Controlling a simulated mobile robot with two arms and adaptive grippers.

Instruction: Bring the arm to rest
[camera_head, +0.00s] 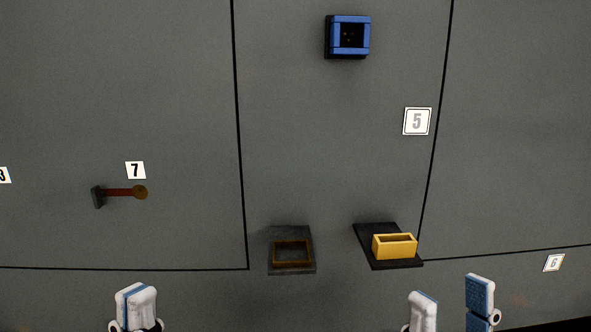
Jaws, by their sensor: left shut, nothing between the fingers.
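My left gripper (136,303) shows at the bottom left of the head view, its fingers together with nothing between them. My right gripper (451,303) shows at the bottom right, its two fingers wide apart and the gap between them empty. Both grippers are below the fittings in the picture and appear apart from them. The rest of both arms is out of view.
A blue square frame (336,20) is at the top. A brown frame on a dark plate (291,267) and a yellow open box (394,251) on another plate (372,234) are lower. A red-handled hammer-like item (118,192) is at left. Numbered labels mark the grey surface.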

